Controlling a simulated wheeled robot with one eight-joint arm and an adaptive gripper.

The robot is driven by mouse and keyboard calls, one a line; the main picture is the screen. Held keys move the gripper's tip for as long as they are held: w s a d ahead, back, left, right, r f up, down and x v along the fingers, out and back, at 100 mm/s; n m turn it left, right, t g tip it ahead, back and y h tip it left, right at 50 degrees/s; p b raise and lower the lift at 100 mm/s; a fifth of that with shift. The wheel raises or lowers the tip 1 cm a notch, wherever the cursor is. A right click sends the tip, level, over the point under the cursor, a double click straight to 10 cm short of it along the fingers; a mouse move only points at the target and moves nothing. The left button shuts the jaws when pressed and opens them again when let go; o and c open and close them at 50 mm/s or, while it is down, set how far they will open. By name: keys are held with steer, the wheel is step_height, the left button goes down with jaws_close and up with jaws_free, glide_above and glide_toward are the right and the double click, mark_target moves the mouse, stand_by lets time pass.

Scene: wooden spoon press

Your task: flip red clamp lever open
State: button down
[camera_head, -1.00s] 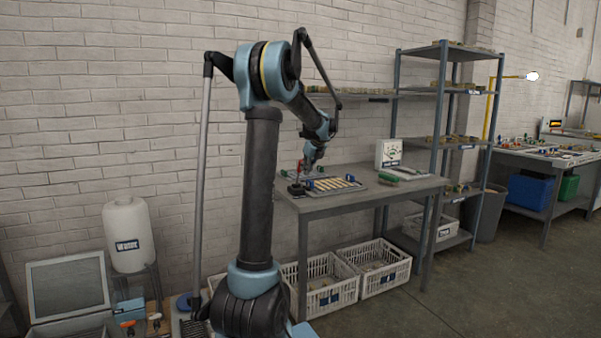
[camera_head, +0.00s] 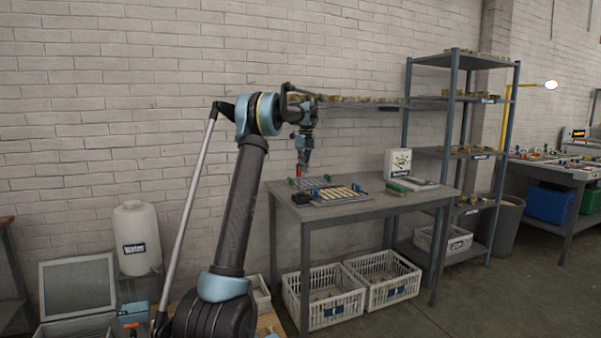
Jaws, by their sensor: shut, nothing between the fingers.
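A small red piece, which looks like the red clamp lever (camera_head: 298,172), stands upright at the back left of the grey workbench (camera_head: 385,207). My gripper (camera_head: 302,164) points down right at its top. It is shut, and the fingertips are very small here, so I cannot tell whether they touch the lever or only overlap it in view. A press plate (camera_head: 340,195) with rows of pale wooden pieces and blue clamps lies just in front. The lever's base and hinge are too small to make out.
A tall shelf rack (camera_head: 455,150) is beside the bench. White crates (camera_head: 325,295) lie below.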

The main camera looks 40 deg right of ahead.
steer(key=shift+w+d, duration=0.25)
steer(key=shift+w, duration=0.75)
steer(key=shift+w+d, duration=0.25)
steer(key=shift+w, duration=1.2)
step_height(320, 180, up, 11)
steer(key=s+d, duration=0.1)
steer(key=shift+s+d+r, duration=0.2)
